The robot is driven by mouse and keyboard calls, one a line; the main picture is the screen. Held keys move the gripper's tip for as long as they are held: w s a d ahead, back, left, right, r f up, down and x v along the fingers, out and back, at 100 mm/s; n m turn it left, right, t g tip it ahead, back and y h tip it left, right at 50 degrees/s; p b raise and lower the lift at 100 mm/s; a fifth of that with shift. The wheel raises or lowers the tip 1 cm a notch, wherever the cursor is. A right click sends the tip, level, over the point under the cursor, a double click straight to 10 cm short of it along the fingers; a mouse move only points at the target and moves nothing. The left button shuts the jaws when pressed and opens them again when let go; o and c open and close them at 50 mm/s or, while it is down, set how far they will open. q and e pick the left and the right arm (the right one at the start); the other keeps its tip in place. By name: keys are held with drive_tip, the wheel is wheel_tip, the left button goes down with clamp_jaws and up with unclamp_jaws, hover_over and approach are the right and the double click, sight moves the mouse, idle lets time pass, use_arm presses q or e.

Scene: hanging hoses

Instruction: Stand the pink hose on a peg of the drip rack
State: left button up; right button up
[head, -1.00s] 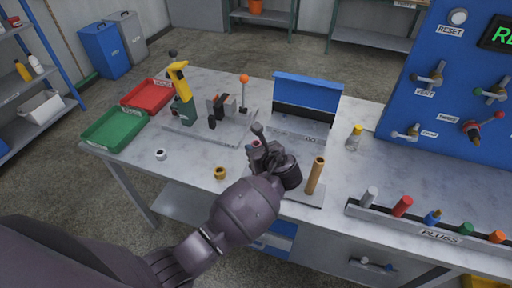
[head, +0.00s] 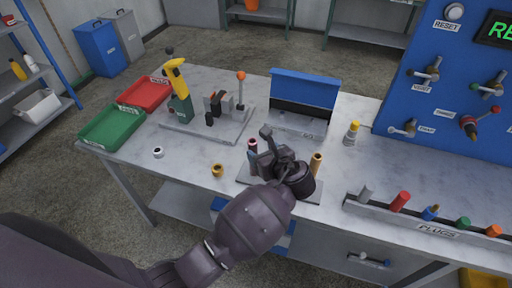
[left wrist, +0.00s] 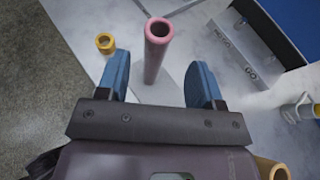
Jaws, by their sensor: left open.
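The pink hose (left wrist: 154,62) is a short, open-ended tube that stands upright in the left wrist view. It lies in the gap between my left gripper's blue fingers (left wrist: 160,80), with room on both sides. In the head view, its top (head: 252,146) shows just left of my left gripper (head: 268,150), which is open and empty. A low grey base plate (head: 247,177) lies under the gripper, with a tan hose (head: 317,163) upright at its right. My arm hides much of this plate, and I cannot tell for sure if it is the drip rack. My right gripper is out of view.
A brass ring (head: 217,170) and a white ring (head: 157,152) lie to the left. A fixture with a yellow-handled tool (head: 177,75), a blue-backed tray (head: 305,88) and a yellow-capped bottle (head: 351,133) stand behind. A plug rail (head: 437,234) is at right.

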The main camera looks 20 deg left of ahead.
use_arm(q)
drive_tip(key=v, duration=0.5)
idle(0.6)
drive_tip(key=w+d+n+t+h, duration=0.35)
drive_tip(key=d+n+h, duration=0.2)
drive_tip(key=n, duration=0.25)
drive_tip(key=s+a+f+n+h+b, duration=0.1)
drive_tip(key=s+a+f+n+h, duration=0.1)
drive_tip(key=s+a+f+n, duration=0.6)
drive_tip(key=s+a+f+n+g+h+b, duration=0.1)
drive_tip(key=s+a+f+n+h, duration=0.1)
drive_tip(key=s+a+f+n, duration=0.6)
drive_tip(key=s+a+n, duration=0.1)
drive_tip(key=s+a, duration=0.6)
drive_tip(key=shift+n, duration=0.4)
